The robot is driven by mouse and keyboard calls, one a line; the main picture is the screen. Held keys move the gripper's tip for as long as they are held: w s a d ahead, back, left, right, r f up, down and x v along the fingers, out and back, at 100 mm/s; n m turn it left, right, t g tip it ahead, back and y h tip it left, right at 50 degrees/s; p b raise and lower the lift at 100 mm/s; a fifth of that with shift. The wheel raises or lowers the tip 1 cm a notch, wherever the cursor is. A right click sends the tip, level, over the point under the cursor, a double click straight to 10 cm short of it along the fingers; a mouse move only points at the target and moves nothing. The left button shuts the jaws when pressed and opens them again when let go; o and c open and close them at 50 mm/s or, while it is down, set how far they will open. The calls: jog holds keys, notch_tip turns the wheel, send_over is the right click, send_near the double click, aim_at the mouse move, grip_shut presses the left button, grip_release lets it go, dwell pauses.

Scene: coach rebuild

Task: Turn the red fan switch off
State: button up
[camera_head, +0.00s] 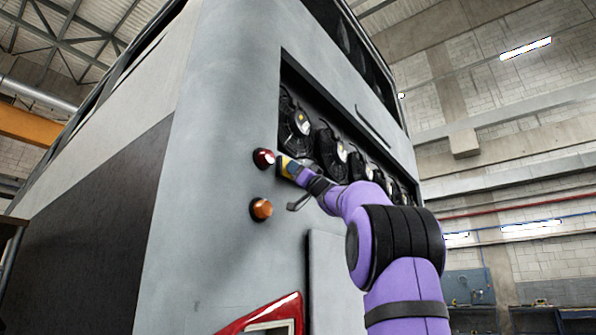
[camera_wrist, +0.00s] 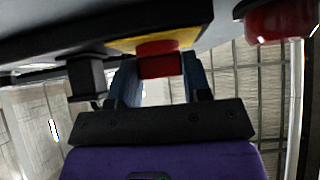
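The red fan switch (camera_wrist: 160,60) sits on a yellow plate (camera_wrist: 189,38) in the wrist view. Its red handle fills the gap between the two blue fingers of my gripper (camera_wrist: 161,80), with a finger against each side, so my gripper looks shut on it. In the head view, the yellow plate (camera_head: 284,163) shows beside the fan bay on the coach's rear. My gripper (camera_head: 294,172) is up against it there and hides the red handle. The switch's exact turn position is hard to read.
The grey coach rear (camera_head: 225,110) fills the middle. A red lamp (camera_head: 263,158) sits just left of the plate and an orange lamp (camera_head: 261,209) below it. Several black fans (camera_head: 293,122) stand in a recess to the right. Open hall space lies right of the coach.

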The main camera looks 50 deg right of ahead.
jog(key=shift+n+y, duration=0.6)
jog(key=shift+y, duration=0.1)
jog(key=shift+w+d+n+g+y, duration=0.1)
jog(key=shift+n+g+y, duration=0.7)
jog(key=shift+n+y, duration=1)
jog(key=shift+s+d+n+g+y, duration=0.1)
jog(key=shift+n+g+y, duration=0.7)
jog(key=shift+n+y, duration=0.95)
jog(key=shift+w+d+n+g+y, duration=0.1)
jog(key=shift+n+g+y, duration=0.95)
jog(key=shift+n, duration=1.2)
jog(key=shift+n+y, duration=0.3)
jog(key=shift+y, duration=0.1)
jog(key=o, duration=0.9)
